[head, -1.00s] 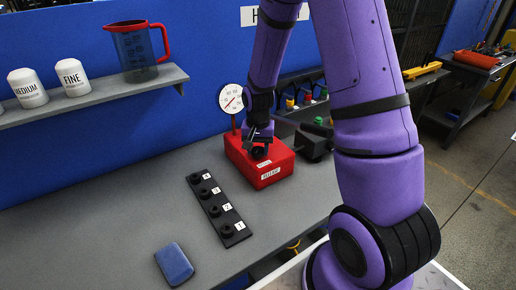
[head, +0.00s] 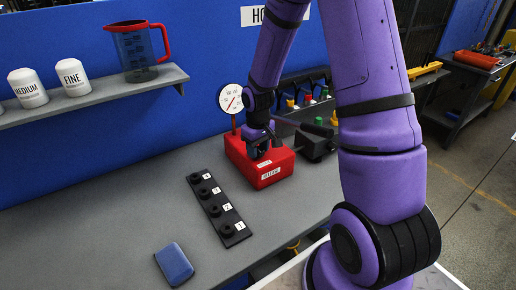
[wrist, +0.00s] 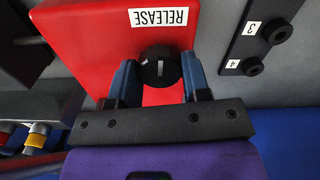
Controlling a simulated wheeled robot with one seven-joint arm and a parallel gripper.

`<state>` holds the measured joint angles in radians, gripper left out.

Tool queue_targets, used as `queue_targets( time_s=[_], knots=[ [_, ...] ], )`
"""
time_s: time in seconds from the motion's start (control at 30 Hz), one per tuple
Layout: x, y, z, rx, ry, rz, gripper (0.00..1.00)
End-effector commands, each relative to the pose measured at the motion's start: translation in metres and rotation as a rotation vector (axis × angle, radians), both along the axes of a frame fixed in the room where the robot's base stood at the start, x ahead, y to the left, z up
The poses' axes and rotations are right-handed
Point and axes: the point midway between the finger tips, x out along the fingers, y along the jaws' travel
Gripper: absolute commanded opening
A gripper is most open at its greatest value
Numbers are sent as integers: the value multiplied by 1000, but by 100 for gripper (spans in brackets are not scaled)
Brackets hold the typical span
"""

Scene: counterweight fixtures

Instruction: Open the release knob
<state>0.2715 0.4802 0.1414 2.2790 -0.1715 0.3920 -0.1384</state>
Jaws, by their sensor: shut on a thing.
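The red release box (head: 277,169) stands on the grey bench below the gauge, with a white RELEASE label on it. It also fills the upper left of the wrist view (wrist: 80,38), where the label (wrist: 158,17) reads upside down. The round black release knob (wrist: 160,66) is on the box face, with a pale mark line upright in the wrist view. My gripper (wrist: 157,72) is shut on the knob, one blue finger on each side. In the head view my gripper (head: 259,147) is over the box and hides the knob.
A black strip with numbered pegs (head: 217,208) lies left of the box. A blue block (head: 174,264) lies nearer. A white dial gauge (head: 231,99) stands behind the box, and a dark fixture (head: 316,142) is to its right. The bench's left part is clear.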

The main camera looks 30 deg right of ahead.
Motion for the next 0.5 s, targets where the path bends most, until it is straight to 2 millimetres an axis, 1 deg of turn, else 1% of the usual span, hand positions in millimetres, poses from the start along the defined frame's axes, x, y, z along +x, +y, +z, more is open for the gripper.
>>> queue_targets(
  time_s=[0.23,0.5],
  knots=[
    [1,0,0,-1,-2,70,20],
    [1,0,0,-1,-2,87,20]
  ],
)
